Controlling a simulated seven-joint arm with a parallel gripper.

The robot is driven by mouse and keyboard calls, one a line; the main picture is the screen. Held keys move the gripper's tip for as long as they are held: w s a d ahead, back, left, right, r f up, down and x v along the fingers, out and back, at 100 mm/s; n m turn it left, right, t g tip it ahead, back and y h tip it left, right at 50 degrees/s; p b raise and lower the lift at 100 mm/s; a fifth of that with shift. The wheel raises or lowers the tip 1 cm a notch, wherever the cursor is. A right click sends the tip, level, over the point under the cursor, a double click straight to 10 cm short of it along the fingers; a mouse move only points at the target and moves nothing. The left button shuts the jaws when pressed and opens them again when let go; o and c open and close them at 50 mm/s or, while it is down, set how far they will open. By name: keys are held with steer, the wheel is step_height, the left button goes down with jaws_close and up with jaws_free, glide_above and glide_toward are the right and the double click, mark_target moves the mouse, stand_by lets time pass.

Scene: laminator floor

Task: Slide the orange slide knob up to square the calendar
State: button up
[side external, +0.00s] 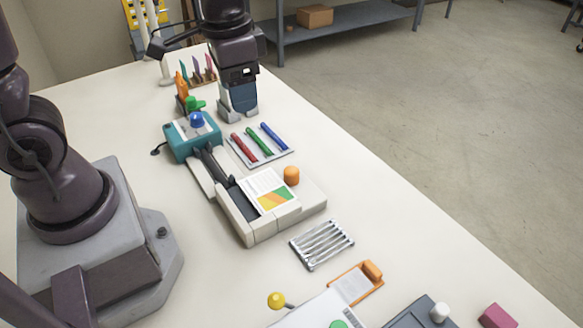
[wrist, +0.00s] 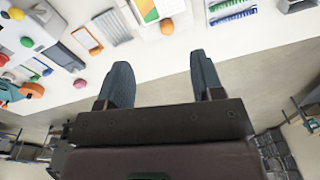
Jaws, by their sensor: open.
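The orange slide knob (side external: 291,176) is a short upright cylinder on the right part of a beige machine (side external: 285,222). A sheet with a green, orange and yellow print (side external: 268,190) lies on the machine just left of the knob. In the wrist view the knob (wrist: 167,27) shows at the top, beside the printed sheet (wrist: 150,8). My gripper (side external: 238,112) is behind the machine and the pen tray in the side view, apart from the knob. In the wrist view my gripper (wrist: 160,72) is open, with nothing between its fingers.
A tray of red, green and blue bars (side external: 259,143) lies between my gripper and the machine. A teal box with a blue knob (side external: 193,135) stands to the left. A rack of silver rods (side external: 321,244) and an orange-framed clip (side external: 355,284) lie in front.

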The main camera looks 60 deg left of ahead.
mark_target(291, 169)
steer(key=w+f+m, duration=0.7)
steer(key=w+f, duration=0.2)
steer(key=w, duration=0.1)
steer(key=shift+g, duration=0.4)
steer(key=f, duration=1.3)
steer(key=shift+s+d, duration=0.3)
jaws_close()
steer(key=shift+s, duration=1.5)
